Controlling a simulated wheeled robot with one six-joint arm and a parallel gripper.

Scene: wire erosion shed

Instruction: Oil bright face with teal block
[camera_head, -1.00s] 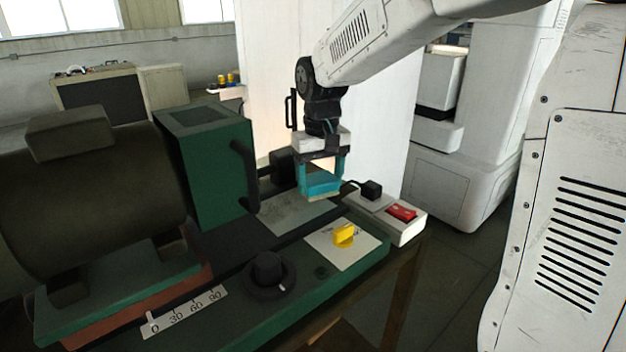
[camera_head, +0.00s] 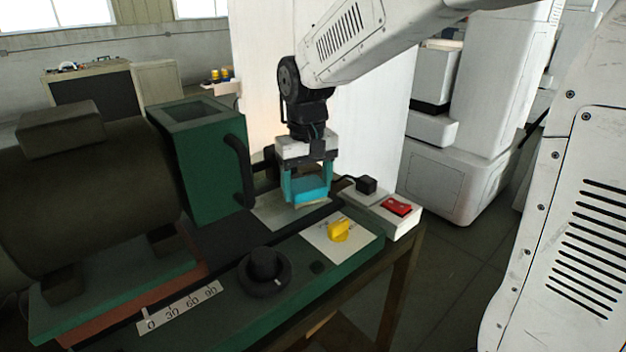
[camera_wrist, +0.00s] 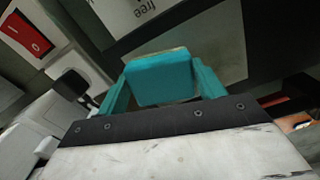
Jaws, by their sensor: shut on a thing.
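My gripper (camera_head: 307,194) is shut on the teal block (camera_head: 311,188), with one teal finger on each side of it. A thin pale layer shows along the block's lower edge. In the wrist view the block (camera_wrist: 160,80) sits squarely between the fingers. The bright face, a flat grey plate (camera_head: 272,216), lies on the green machine bench under and left of the block; it also shows beyond the block in the wrist view (camera_wrist: 218,35). The block is over or very near the plate's right part. I cannot tell whether it touches.
A yellow knob (camera_head: 339,231) on a white label plate stands in front of the block. A box with a red switch (camera_head: 397,207) and a black plug (camera_head: 366,185) are to the right. A dark dial (camera_head: 264,266) is front left. A green housing (camera_head: 205,155) with a black handle stands left.

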